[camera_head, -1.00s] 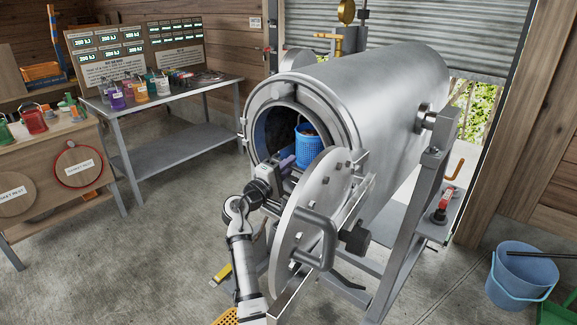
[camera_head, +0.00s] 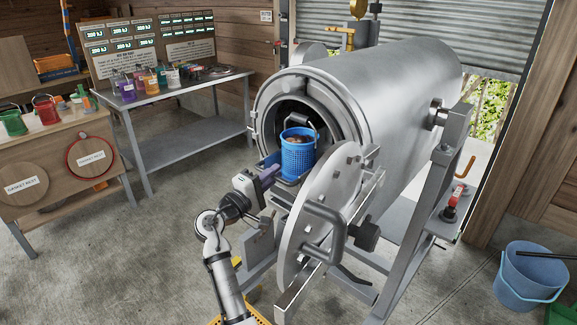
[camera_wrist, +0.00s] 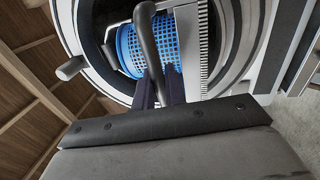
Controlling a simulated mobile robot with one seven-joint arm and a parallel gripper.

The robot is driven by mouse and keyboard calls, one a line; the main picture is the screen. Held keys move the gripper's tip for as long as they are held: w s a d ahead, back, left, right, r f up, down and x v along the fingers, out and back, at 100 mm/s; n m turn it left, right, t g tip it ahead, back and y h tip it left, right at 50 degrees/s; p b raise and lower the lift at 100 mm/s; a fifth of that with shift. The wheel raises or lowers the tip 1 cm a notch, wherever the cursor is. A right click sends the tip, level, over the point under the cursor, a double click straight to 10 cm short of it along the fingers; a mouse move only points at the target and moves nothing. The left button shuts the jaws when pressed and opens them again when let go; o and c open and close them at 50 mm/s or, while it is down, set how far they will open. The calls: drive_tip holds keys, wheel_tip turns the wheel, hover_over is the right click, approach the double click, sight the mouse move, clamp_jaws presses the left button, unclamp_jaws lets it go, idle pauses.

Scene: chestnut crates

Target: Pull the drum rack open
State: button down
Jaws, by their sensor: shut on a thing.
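The big steel drum (camera_head: 385,90) lies tilted with its round mouth open toward me. The drum rack (camera_head: 288,181) sticks out of the mouth and carries a blue perforated basket (camera_head: 298,157) with brown contents. My gripper (camera_head: 272,172) is at the front of the rack. In the wrist view its dark fingers (camera_wrist: 158,92) are closed at the foot of a dark curved handle (camera_wrist: 147,42). The fingers partly hide the grip itself. The rack's inner end is hidden inside the drum.
The open round drum door (camera_head: 322,220), with a thick handle (camera_head: 325,232), stands close right of my arm. A blue bucket (camera_head: 528,280) stands at right.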

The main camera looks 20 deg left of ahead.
drive_tip(key=r+v, duration=0.2)
drive_tip(key=v, duration=1.1)
drive_tip(key=shift+s+r, duration=0.25)
drive_tip(key=shift+s, duration=0.1)
drive_tip(key=shift+a, duration=0.1)
drive_tip(key=c, duration=1.8)
unclamp_jaws()
drive_tip(key=b+v, duration=0.4)
drive_tip(key=v, duration=1)
drive_tip(key=shift+r, duration=0.15)
